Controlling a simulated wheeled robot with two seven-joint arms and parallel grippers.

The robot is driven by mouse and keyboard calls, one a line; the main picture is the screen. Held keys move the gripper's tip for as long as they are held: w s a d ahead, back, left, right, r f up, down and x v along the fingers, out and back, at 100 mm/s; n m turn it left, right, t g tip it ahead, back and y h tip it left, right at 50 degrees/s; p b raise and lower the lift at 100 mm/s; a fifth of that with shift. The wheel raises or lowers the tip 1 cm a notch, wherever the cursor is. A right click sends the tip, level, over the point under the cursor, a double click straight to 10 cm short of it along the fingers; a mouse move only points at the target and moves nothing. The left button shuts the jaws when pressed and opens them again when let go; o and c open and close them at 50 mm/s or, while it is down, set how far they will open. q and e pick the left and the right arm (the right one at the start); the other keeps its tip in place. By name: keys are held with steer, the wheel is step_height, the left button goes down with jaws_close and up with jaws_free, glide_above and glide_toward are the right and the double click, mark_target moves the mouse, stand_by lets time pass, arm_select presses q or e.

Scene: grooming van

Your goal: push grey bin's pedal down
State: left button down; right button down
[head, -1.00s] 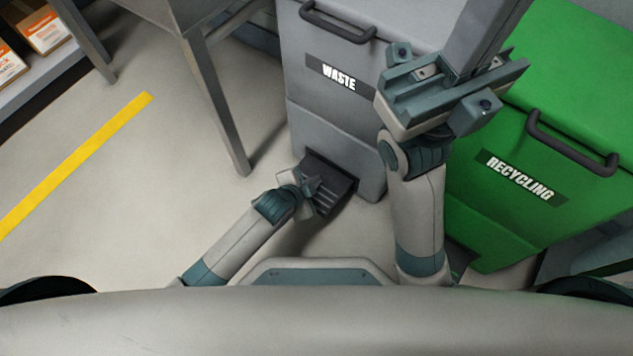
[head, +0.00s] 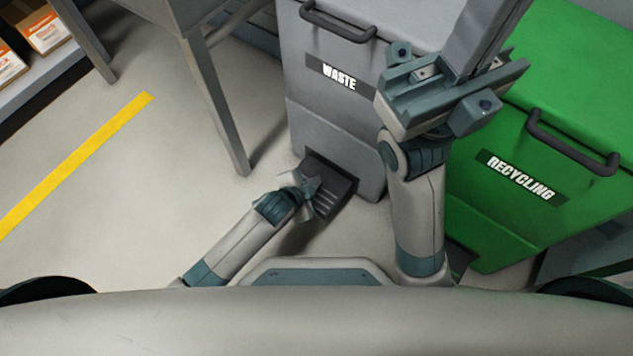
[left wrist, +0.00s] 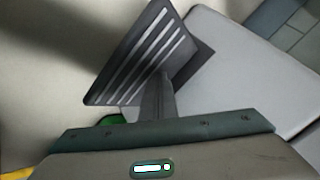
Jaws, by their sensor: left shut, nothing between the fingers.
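The grey bin (head: 333,112), labelled WASTE, stands upright in the middle of the head view with its lid down. Its dark ribbed pedal (head: 338,194) sticks out at the foot of its front. The pedal also shows in the left wrist view (left wrist: 140,58), with pale ribs. My left gripper (head: 313,186) is shut and empty, with its fingers over the left part of the pedal in the head view. I cannot tell whether they touch it. My right gripper (head: 486,38) is raised in front of the bin's right side; its jaw opening is unclear.
A green recycling bin (head: 560,120) stands close on the right. A grey table leg (head: 216,105) stands left of the grey bin. A shelf with boxes (head: 42,32) is at the upper left. The floor around the yellow stripe (head: 80,160) is clear.

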arm_select(q)
steer(key=shift+s+f, duration=0.15)
steer(key=shift+f, duration=0.85)
stand_by(0.4)
steer(key=shift+s+d+f+b, duration=0.15)
steer(key=shift+f+b, duration=0.15)
steer(key=shift+b, duration=0.15)
stand_by(0.4)
steer(key=shift+r, duration=0.1)
steer(key=shift+s+r+p, duration=0.15)
steer(key=shift+r+p, duration=0.45)
steer(key=shift+p, duration=0.4)
steer(key=shift+r+p, duration=0.85)
steer(key=shift+p, duration=0.05)
steer(key=shift+r, duration=0.1)
steer(key=shift+w+r, duration=0.15)
steer(key=shift+w, duration=0.05)
step_height(320, 180, up, 5)
steer(key=p, duration=0.6)
